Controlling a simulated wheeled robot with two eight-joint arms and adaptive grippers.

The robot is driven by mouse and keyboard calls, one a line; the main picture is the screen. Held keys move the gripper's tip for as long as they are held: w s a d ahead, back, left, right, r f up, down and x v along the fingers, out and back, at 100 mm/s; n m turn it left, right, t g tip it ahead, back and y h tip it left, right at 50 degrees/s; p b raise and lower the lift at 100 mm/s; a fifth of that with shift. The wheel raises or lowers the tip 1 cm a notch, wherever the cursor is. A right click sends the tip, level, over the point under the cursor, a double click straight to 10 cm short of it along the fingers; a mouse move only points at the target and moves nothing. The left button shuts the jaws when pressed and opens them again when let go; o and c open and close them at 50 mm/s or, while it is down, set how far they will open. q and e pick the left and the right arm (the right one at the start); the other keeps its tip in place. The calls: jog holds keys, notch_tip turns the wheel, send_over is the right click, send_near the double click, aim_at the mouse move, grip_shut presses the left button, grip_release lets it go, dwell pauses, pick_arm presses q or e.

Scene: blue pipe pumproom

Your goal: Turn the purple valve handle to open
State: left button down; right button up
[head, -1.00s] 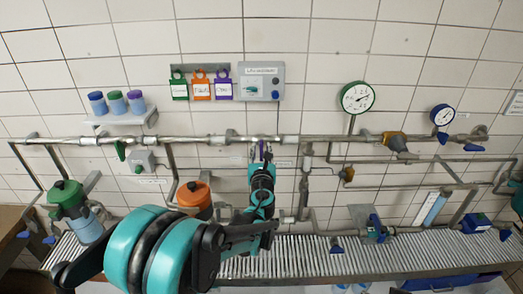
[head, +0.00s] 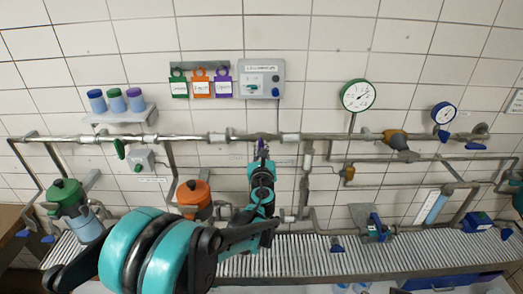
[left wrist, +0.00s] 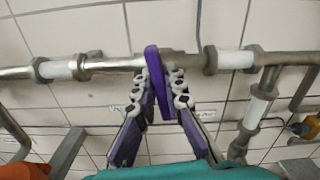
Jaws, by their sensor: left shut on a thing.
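The purple valve handle (left wrist: 153,72) is a flat lever on the horizontal metal pipe in the left wrist view. It points down from the pipe and leans slightly. My left gripper (left wrist: 165,82) is shut on it, with a finger on each side. In the head view my left gripper (head: 262,158) reaches up to the pipe at the middle of the wall and hides most of the handle. My right gripper is not in view.
Above the pipe hang green, orange and purple tags (head: 201,85) beside a grey control box (head: 261,78). A green gauge (head: 357,96) stands to the right. An orange-topped vessel (head: 194,193) is close to my left arm. A ribbed bench (head: 350,258) runs below.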

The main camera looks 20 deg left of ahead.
pick_arm(q)
jog(key=n+b, duration=0.1)
jog(key=n, duration=0.2)
jog(key=shift+f+n, duration=0.1)
jog(key=shift+n, duration=0.2)
jog(key=n+b, duration=0.1)
jog(key=n, duration=0.3)
jog(key=shift+n+b, duration=0.3)
jog(key=n+b, duration=0.1)
jog(key=n, duration=0.3)
jog(key=shift+s+n, duration=0.1)
jog(key=shift+n, duration=2)
jog(key=shift+b, duration=0.3)
jog(key=c, duration=1.6)
grip_release()
jog(key=shift+a, duration=0.1)
